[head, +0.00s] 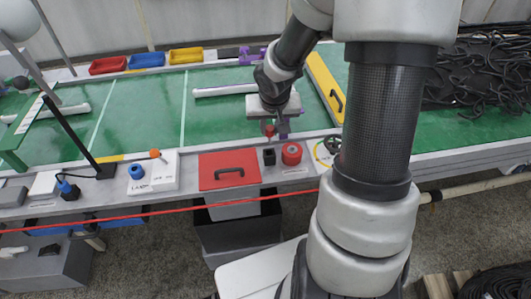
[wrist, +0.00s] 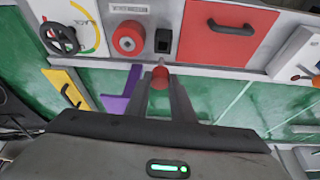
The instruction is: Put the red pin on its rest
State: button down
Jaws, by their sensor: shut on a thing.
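The red pin (head: 269,130) is held at the end of my gripper (head: 272,120), above the near edge of the green table. In the wrist view the red pin (wrist: 160,74) sits between the two fingers of my gripper (wrist: 158,84), which is shut on it. A small black block (head: 268,157) with a dark top lies on the grey front ledge, a little nearer than the pin; it also shows in the wrist view (wrist: 163,41). It looks like the rest, though no label confirms this. The pin is apart from it.
A red round knob (head: 291,153) stands right of the black block, and a red panel with a black handle (head: 229,169) lies left. A purple piece (wrist: 122,100) is close beside the gripper. A black handwheel (wrist: 59,38) and yellow panel (head: 326,88) are nearby.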

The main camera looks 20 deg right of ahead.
notch_tip(320, 180, down, 7)
jog(key=b, duration=0.3)
jog(key=shift+f, duration=0.2)
jog(key=shift+b, duration=0.3)
jog(key=shift+f+b, duration=0.3)
jog(key=shift+f, duration=0.05)
jog(key=c, duration=1.5)
grip_release()
jog(key=shift+c, duration=0.2)
jog(key=shift+r+p, duration=0.55)
jog(key=p+v, duration=0.6)
jog(key=v, duration=0.5)
jog(key=shift+s+r, duration=0.25)
jog(key=shift+s, duration=0.05)
jog(key=shift+a, duration=0.15)
